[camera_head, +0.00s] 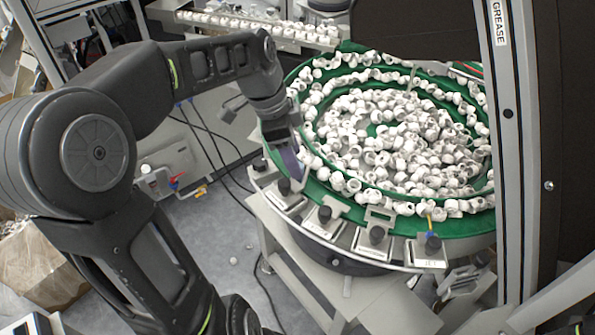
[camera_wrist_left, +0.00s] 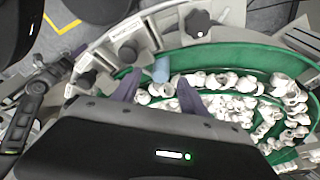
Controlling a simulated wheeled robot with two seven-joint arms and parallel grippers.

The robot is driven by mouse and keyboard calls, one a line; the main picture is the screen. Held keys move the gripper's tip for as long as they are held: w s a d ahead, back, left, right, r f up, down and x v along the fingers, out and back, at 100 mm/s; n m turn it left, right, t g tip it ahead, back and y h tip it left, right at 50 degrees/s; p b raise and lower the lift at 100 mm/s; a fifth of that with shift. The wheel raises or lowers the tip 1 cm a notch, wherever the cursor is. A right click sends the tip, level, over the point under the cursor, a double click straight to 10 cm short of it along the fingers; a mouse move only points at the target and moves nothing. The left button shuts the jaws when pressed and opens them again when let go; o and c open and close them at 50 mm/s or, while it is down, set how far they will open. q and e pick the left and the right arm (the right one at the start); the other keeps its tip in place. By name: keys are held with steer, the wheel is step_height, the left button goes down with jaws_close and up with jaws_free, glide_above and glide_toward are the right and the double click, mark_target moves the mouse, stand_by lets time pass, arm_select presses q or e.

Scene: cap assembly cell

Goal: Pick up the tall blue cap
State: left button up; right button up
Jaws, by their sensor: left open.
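The tall blue cap (camera_wrist_left: 161,70) shows in the left wrist view, on the green track near the bowl's rim, beside white caps. I cannot make it out in the head view, where my left gripper and arm cover part of the rim. My left gripper (camera_wrist_left: 159,88) is open, its two purple fingers reaching down on either side of the cap's line, with the cap just beyond and between the tips in the picture. I cannot tell how high the tips are above it. In the head view the gripper (camera_head: 292,162) is over the left rim of the bowl. My right gripper is not in view.
The green feeder bowl (camera_head: 400,222) holds many white caps (camera_head: 385,135). Metal brackets with black knobs (camera_head: 324,214) line its outer rim close to the gripper. A grey post (camera_head: 505,150) stands at the right. A rail of white caps (camera_head: 265,27) runs behind.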

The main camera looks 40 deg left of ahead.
arm_select(q)
steer(key=shift+x, duration=1.05)
steer(key=shift+c, duration=0.5)
steer(key=c, duration=0.9)
